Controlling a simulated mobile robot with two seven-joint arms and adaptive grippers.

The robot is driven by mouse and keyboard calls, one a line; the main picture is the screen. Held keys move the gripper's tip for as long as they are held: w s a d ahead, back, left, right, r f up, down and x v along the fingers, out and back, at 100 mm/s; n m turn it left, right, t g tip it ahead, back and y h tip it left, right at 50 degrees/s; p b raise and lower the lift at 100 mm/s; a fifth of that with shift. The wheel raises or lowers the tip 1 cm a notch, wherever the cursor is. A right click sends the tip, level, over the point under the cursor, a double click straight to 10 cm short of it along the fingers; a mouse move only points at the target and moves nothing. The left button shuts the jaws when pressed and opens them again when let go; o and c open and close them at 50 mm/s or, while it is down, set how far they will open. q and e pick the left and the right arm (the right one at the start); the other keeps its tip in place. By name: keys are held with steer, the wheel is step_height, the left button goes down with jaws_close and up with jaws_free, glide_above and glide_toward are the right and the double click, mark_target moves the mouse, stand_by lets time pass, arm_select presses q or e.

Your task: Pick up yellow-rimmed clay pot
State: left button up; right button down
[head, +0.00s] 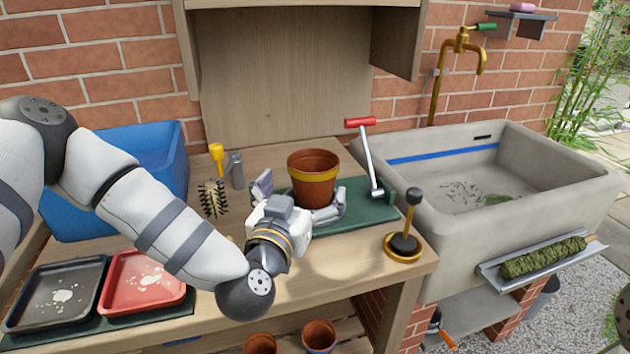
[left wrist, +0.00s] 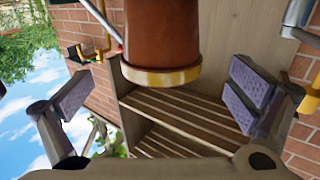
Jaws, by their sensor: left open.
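The yellow-rimmed clay pot (head: 312,165) stands upright on a green board (head: 368,208) on the wooden bench. My left gripper (head: 302,197) is open at the near side of the pot. One finger is to the pot's left and the other is at its lower right. In the left wrist view the pot (left wrist: 160,35) appears upside down, its yellow rim (left wrist: 160,78) between my open left fingers (left wrist: 163,97), with gaps on both sides. My left wrist hides part of the board. My right gripper is not in view.
A red-handled lever (head: 367,150) rises just right of the pot. A brush (head: 213,198) and a yellow-handled tool (head: 217,155) stand left. A black-knobbed brass stand (head: 404,244) is at front right, beside the stone sink (head: 440,215). Trays (head: 145,282) lie front left.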

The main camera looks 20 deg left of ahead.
mark_target(319, 153)
arm_select(q)
steer(key=w, duration=0.6)
steer(key=shift+w+a+r, duration=0.15)
steer(key=shift+w+r, duration=0.15)
steer(key=c, duration=1.5)
steer(key=shift+r, duration=0.2)
steer(key=shift+c, duration=0.5)
